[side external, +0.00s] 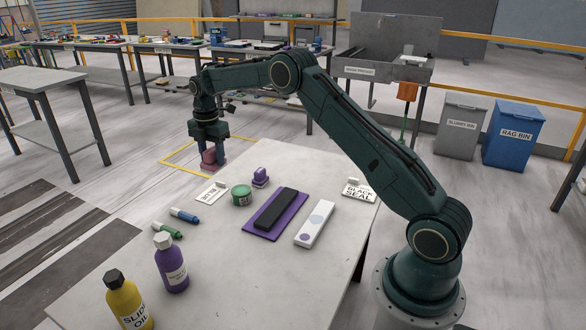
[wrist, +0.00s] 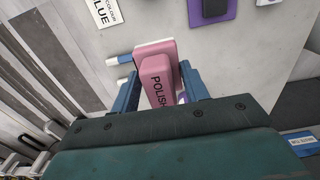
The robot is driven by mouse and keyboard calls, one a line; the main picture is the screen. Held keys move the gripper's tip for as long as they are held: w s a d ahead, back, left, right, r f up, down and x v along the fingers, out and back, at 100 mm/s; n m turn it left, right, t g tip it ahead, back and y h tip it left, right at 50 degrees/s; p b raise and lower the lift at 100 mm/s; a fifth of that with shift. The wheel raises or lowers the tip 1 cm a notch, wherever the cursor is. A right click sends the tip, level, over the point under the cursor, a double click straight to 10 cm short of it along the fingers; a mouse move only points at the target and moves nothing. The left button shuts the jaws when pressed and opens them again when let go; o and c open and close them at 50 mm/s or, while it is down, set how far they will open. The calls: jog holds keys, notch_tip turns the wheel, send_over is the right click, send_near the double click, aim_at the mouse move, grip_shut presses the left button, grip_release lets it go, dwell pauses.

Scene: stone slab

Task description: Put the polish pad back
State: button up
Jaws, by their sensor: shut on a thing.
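The polish pad is a pink block (side external: 209,160) with dark "POLISH" lettering that shows in the wrist view (wrist: 157,78). My gripper (side external: 208,148) is shut on it, with a blue finger on either side of the pad in the wrist view (wrist: 160,90). The gripper points down at the far left end of the stone slab (side external: 330,165). I cannot tell whether the pad touches the slab. A small purple block (side external: 260,176) stands on the slab to the right of the gripper.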

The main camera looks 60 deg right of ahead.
notch_tip(320, 180, down, 16)
jog(key=shift+r, duration=0.15)
dwell(0.5)
jog(key=shift+f, duration=2.15)
jog(key=shift+f, duration=0.15)
jog(key=o, duration=0.9)
jog(key=shift+r, duration=6.15)
